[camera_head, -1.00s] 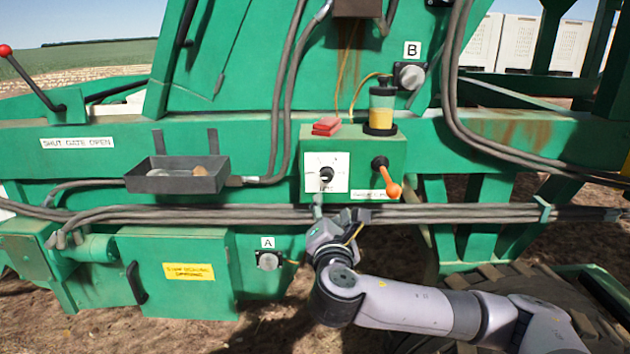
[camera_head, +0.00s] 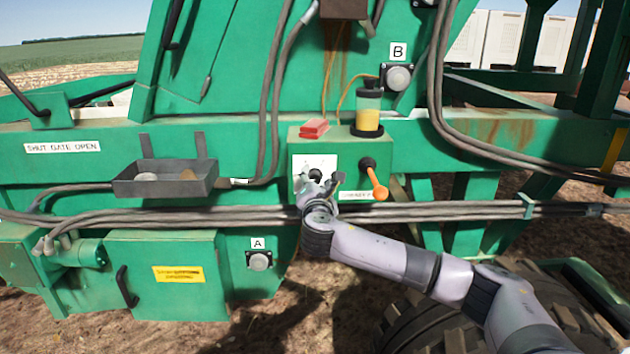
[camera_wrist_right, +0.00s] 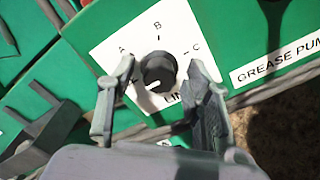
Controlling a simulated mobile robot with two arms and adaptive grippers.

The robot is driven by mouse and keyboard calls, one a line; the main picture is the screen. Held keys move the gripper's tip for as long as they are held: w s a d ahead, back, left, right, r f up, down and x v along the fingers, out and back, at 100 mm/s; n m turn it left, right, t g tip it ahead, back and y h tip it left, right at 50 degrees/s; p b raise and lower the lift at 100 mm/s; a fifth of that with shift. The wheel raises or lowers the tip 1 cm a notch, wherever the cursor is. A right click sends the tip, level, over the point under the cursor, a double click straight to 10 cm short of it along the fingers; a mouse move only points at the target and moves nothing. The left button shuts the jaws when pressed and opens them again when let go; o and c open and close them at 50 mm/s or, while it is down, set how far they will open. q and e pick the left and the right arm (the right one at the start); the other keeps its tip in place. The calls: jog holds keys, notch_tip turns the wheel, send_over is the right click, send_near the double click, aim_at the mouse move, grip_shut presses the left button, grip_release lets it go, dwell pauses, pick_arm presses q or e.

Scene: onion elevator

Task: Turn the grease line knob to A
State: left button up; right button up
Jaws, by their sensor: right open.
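The grease line knob (camera_wrist_right: 158,70) is a round black knob on a white plate (camera_wrist_right: 118,47) marked A, B and C. A light mark shows on the knob's lower left edge. In the head view the knob (camera_head: 315,174) is partly covered by my gripper. My right gripper (camera_wrist_right: 162,66) is open, with one finger on each side of the knob. I cannot tell whether the fingers touch it. The right gripper in the head view (camera_head: 330,186) is in front of the plate's lower part. My left gripper is not in view.
An orange-tipped lever (camera_head: 378,190) stands close right of the plate. A red switch (camera_head: 314,128) and a grease reservoir (camera_head: 368,112) sit on the green box. A dark tray (camera_head: 165,187) hangs at left, and grey hoses (camera_head: 200,216) run below the box.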

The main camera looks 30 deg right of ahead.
jog(key=shift+c, duration=0.3)
grip_shut()
dwell(0.3)
